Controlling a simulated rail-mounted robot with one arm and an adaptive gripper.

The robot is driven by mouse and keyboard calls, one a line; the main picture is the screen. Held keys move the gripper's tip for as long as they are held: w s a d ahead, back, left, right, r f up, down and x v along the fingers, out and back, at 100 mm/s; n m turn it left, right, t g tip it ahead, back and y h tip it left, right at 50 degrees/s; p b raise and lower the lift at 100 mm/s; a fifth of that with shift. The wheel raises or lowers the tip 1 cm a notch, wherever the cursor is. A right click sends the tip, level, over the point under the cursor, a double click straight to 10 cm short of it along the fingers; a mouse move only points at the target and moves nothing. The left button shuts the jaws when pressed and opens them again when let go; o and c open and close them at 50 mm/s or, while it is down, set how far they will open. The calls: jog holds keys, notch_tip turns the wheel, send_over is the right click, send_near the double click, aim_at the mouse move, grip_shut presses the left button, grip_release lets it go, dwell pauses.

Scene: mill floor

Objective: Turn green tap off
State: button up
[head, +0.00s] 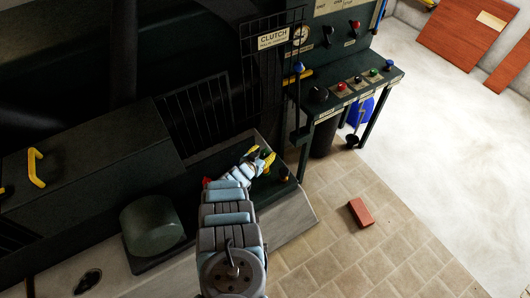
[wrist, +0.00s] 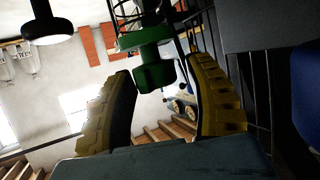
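In the wrist view the green tap (wrist: 155,72) has a round flange above and a lobed handle below. My gripper (wrist: 161,70) has its two yellow fingers apart, one on each side of the tap, with visible gaps in this view. Whether a finger touches it, or how deep it lies between them, I cannot tell. In the head view my gripper (head: 262,159) is at the dark ledge below the clutch sign, and the green tap is mostly hidden by the fingers there.
A red knob (head: 207,182) is left of my gripper and a yellow one (head: 284,176) is right of it. A barred guard (head: 195,110) stands behind. The control desk (head: 345,88) is at upper right. A brick (head: 361,212) lies on the otherwise open tiled floor.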

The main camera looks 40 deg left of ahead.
jog(key=shift+o, duration=0.5)
jog(key=shift+w+d, duration=0.1)
jog(key=shift+s+r, duration=0.1)
jog(key=shift+s, duration=0.1)
jog(key=shift+v, duration=1.8)
send_near(264, 153)
jog(key=shift+v, duration=0.85)
